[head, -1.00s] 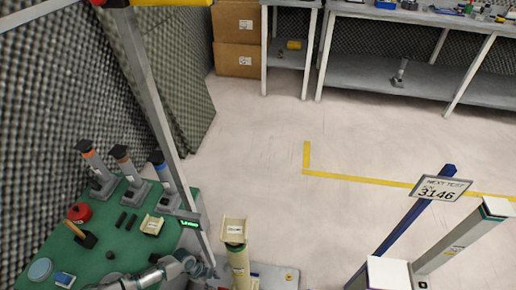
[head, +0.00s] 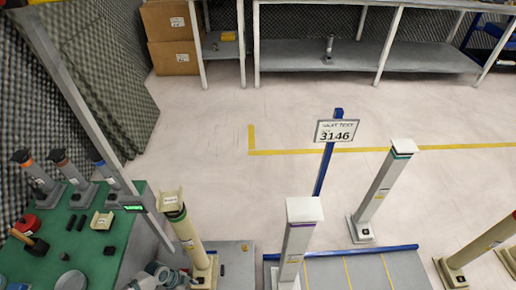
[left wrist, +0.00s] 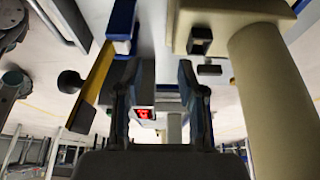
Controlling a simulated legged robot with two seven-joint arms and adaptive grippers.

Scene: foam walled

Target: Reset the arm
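In the left wrist view, my left gripper (left wrist: 158,80) has its two dark fingers apart, with nothing held between them. Beyond the gap is a small device with a red lit display (left wrist: 144,113). A thick cream column (left wrist: 275,95) stands close to the right of the fingers, and a yellow-and-black bar slants past on the left. In the head view only a grey piece of my left arm shows at the bottom edge, beside the green table; its gripper cannot be made out. My right arm and gripper are in neither view.
The green table (head: 62,231) at left holds several grey posts, a red container (head: 26,225) and small parts. A cream post (head: 188,240), a purple-banded post (head: 298,238) and a sign reading 3146 (head: 337,131) stand near. Open floor lies behind, before the shelving.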

